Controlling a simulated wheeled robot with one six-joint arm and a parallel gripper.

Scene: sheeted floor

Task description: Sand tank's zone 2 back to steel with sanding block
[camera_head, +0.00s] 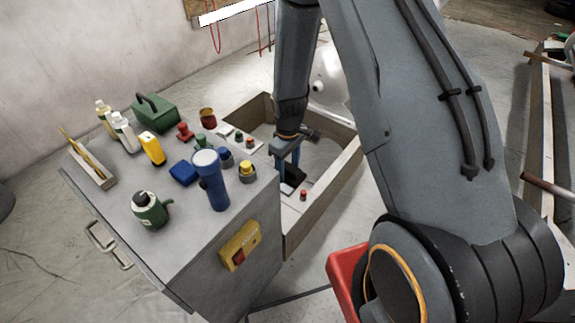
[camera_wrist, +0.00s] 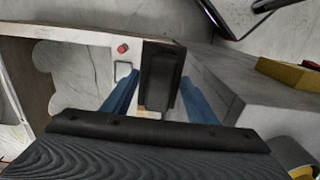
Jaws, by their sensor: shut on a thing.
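My gripper (camera_head: 288,168) reaches down inside the wooden-framed bay beside the grey cabinet. Its blue fingers are shut on a dark block, which looks like the sanding block (camera_head: 293,174). In the wrist view the sanding block (camera_wrist: 162,75) shows black between the two fingers (camera_wrist: 160,98), over the bay's light board. A pale rounded body (camera_head: 328,78), perhaps the tank, stands behind the bay, partly hidden by my arm. Its zones and their finish cannot be made out.
The grey cabinet (camera_head: 165,260) stands left of the bay, its top crowded with bottles, a green toolbox (camera_head: 155,112), a blue-and-white cylinder (camera_head: 211,185) and small jars. The wooden bay wall (camera_head: 338,180) runs close to my gripper. A small red-topped item (camera_head: 303,194) sits in the bay.

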